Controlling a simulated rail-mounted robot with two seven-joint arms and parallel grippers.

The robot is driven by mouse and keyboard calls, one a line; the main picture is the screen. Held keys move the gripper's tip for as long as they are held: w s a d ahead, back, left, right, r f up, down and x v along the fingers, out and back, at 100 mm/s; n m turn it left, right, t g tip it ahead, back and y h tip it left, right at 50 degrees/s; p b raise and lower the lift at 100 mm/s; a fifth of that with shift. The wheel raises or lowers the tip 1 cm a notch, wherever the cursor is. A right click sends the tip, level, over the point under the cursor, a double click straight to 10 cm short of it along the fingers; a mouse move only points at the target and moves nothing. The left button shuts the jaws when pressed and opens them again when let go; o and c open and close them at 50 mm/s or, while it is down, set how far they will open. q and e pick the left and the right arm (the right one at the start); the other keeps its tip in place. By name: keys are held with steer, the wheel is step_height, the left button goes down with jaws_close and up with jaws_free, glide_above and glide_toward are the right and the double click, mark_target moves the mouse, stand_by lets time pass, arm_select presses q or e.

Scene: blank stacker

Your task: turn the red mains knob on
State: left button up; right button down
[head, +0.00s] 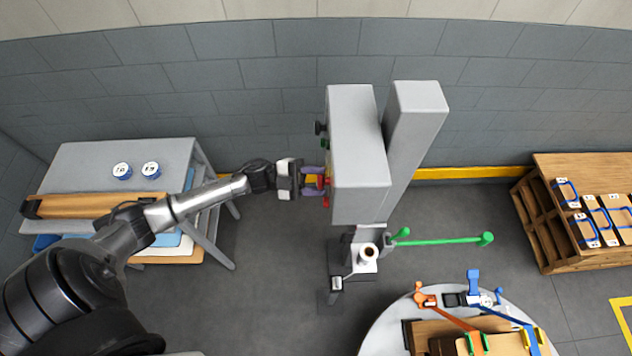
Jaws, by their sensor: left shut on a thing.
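The red mains knob (326,185) is on the left face of a grey cabinet (358,140). A bit of yellow shows around it. My left gripper (316,182) reaches in from the left, with its purple fingers shut on the knob. The fingers hide much of the knob, so I cannot tell its exact angle. My right gripper is not in view.
A green-ended bar (445,240) sticks out right below the cabinet. A grey table (130,150) stands left, a round table (385,325) at lower right, a wooden rack (540,215) right.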

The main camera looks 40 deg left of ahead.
arm_select(q)
steer(key=shift+w+r+m+g+y+b, duration=0.1)
steer(key=shift+m+g+y+b, duration=0.45)
steer(key=shift+m, duration=1.35)
steer(key=shift+r+m+g+y+b, duration=0.15)
steer(key=shift+m+g, duration=0.7)
steer(key=shift+m, duration=1.05)
steer(key=o, duration=0.9)
steer(key=shift+a+f, duration=0.1)
steer(key=shift+b+v, duration=1.3)
steer(key=shift+v, duration=5.65)
